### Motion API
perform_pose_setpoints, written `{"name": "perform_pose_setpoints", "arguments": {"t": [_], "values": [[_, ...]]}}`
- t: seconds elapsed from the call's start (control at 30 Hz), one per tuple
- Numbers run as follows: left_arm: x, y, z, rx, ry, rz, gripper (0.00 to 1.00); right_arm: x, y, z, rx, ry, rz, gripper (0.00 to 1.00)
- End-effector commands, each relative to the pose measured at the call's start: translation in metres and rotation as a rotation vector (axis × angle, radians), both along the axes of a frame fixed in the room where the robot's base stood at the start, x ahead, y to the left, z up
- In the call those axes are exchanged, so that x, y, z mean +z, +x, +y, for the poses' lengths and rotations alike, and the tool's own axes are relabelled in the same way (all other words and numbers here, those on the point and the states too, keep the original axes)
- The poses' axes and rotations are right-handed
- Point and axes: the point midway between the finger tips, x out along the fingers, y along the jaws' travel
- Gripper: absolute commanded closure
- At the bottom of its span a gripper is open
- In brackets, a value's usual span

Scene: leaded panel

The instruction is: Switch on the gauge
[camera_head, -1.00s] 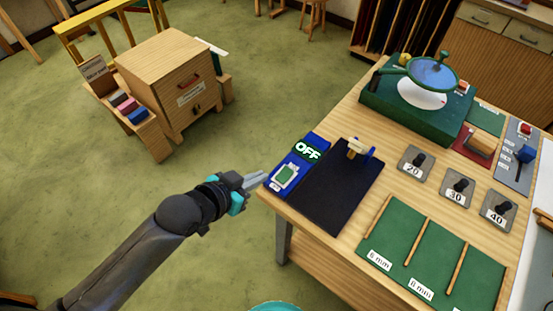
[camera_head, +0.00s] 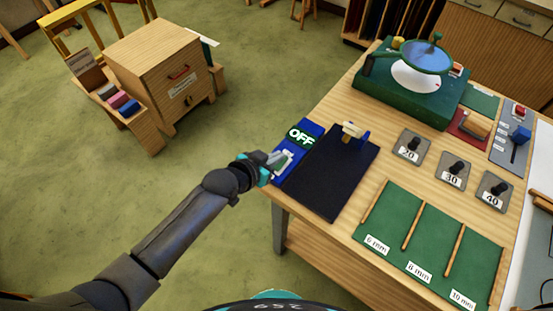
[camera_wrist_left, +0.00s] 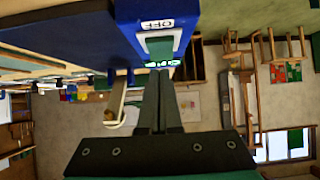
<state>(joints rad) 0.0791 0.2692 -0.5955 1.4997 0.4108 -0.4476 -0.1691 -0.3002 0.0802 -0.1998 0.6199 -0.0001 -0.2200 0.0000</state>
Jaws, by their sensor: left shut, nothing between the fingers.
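In the left wrist view the green switch (camera_wrist_left: 160,48) sits beside a white "OFF" label (camera_wrist_left: 158,24). My left gripper (camera_head: 280,157) is shut and empty, with its fingertips over the switch area. In the wrist view the closed fingers (camera_wrist_left: 158,75) point at the switch; I cannot tell whether they touch it. My right gripper is not in view.
A black plate (camera_head: 325,185) with a wooden block and blue stop (camera_head: 355,135) lies right of the gauge. Numbered knobs (camera_head: 410,147), a green tray (camera_head: 430,235) and a green machine base (camera_head: 405,95) stand farther right.

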Motion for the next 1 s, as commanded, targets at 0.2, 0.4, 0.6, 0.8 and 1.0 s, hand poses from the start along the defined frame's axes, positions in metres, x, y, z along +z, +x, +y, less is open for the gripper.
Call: {"name": "perform_pose_setpoints", "arguments": {"t": [0.2,0.4,0.6,0.8,1.0], "values": [[-0.013,0.002,-0.001,0.001,0.000,0.001,1.00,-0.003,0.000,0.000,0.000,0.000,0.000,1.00],[-0.013,0.002,-0.002,0.000,0.000,0.000,1.00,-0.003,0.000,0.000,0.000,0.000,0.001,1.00],[-0.014,0.002,-0.002,0.000,0.000,0.000,1.00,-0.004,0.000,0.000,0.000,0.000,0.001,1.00],[-0.018,0.012,-0.008,-0.001,0.001,-0.001,1.00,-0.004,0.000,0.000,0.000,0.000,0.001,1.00],[-0.018,0.014,-0.010,0.000,0.000,0.000,1.00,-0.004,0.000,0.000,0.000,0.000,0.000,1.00]]}}
